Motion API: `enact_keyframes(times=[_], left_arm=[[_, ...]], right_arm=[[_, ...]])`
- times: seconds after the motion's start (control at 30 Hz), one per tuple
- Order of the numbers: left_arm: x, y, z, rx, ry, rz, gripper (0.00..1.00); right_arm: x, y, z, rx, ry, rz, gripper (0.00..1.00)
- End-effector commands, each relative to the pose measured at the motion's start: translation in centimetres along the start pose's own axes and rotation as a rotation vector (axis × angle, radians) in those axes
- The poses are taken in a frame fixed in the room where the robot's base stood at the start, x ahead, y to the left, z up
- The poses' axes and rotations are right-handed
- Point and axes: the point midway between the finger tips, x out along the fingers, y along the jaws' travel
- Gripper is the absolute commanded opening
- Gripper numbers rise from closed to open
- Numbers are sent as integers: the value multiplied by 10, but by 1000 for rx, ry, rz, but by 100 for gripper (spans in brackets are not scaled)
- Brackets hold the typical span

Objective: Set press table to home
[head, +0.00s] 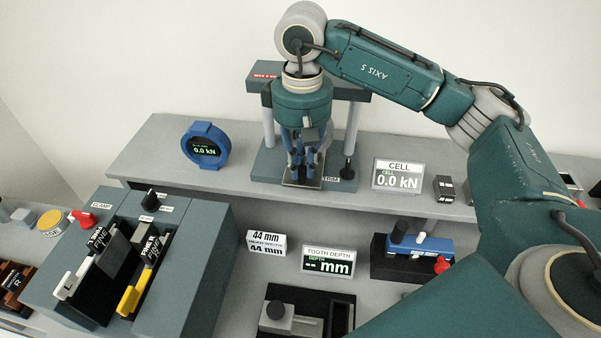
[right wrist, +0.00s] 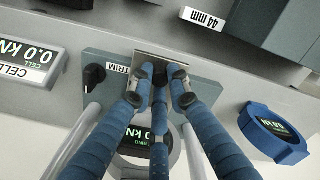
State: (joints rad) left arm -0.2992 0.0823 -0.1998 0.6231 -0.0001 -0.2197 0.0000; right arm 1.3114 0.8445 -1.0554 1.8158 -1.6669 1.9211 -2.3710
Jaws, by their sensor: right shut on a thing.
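The press stands on the raised grey shelf in the head view, with a base (head: 263,170), two light columns and a dark top beam (head: 262,77). A small metal plate, apparently the press table (head: 301,183), lies low between the columns. It also shows in the right wrist view (right wrist: 150,60). My right gripper (head: 304,163) points down between the columns, its blue fingers (right wrist: 162,82) shut at the plate. The part they grip is mostly hidden by the fingertips. My left gripper is not in view.
A TRIM knob (head: 348,170) stands right of the plate. A blue ring gauge (head: 206,146) reads 0.0 kN at left. A CELL display (head: 397,176) reads 0.0 kN at right. A lever console (head: 190,265) stands front left; a blue-topped device (head: 426,245) sits front right.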

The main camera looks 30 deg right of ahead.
Motion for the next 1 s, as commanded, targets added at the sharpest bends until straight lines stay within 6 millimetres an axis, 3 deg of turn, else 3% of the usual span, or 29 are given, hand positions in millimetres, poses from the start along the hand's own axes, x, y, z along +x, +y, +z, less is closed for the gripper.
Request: enact_keyframes(times=[0.17, 0.3, 0.33, 0.43, 0.77, 1.0], left_arm=[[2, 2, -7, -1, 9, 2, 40], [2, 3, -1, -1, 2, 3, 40], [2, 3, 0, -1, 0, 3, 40], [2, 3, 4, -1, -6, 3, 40], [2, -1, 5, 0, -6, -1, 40], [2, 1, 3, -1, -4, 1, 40]], right_arm=[[-1, 3, -4, 5, 7, 2, 0], [-2, 4, -4, 6, 9, 2, 0], [-2, 4, -4, 6, 9, 2, 18], [-2, 3, -4, 6, 8, 1, 36], [-3, 2, -3, 1, 4, 0, 36], [-38, 2, -4, 1, 8, -2, 36]])
